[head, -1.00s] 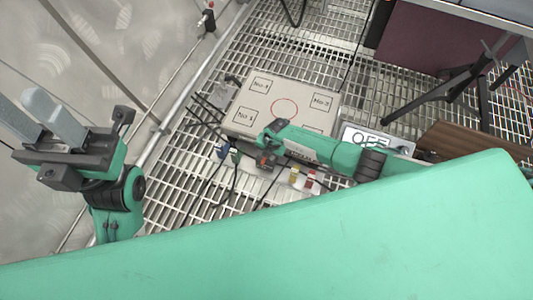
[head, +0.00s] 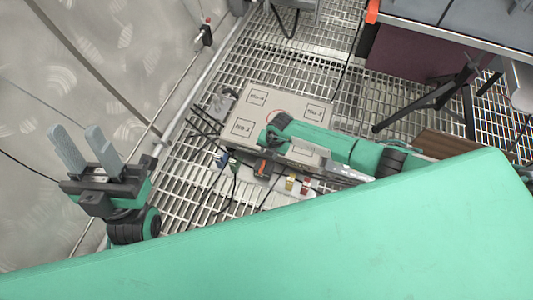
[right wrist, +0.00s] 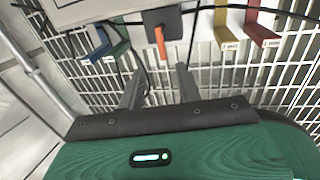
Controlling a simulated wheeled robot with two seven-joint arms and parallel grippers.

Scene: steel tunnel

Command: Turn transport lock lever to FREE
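An orange lever (right wrist: 160,42) stands on a dark square plate (right wrist: 176,22) at the front of a pale box, in the right wrist view. It also shows small in the head view (head: 261,167). I cannot read any lock marking near it. My right gripper (right wrist: 158,84) is open and empty, its two grey fingers pointing toward the lever, apart from it. In the head view its arm lies over the box and hides part of it. My left gripper (head: 81,138) is open and empty at the left, away from the box.
The pale box (head: 243,127) with numbered labels rests on the grating floor (head: 335,65). Blue (right wrist: 98,40), green (right wrist: 118,42), yellow (right wrist: 226,28) and red (right wrist: 262,28) tabs flank the lever. Black cables run around them. A table with dark legs (head: 440,97) stands at right.

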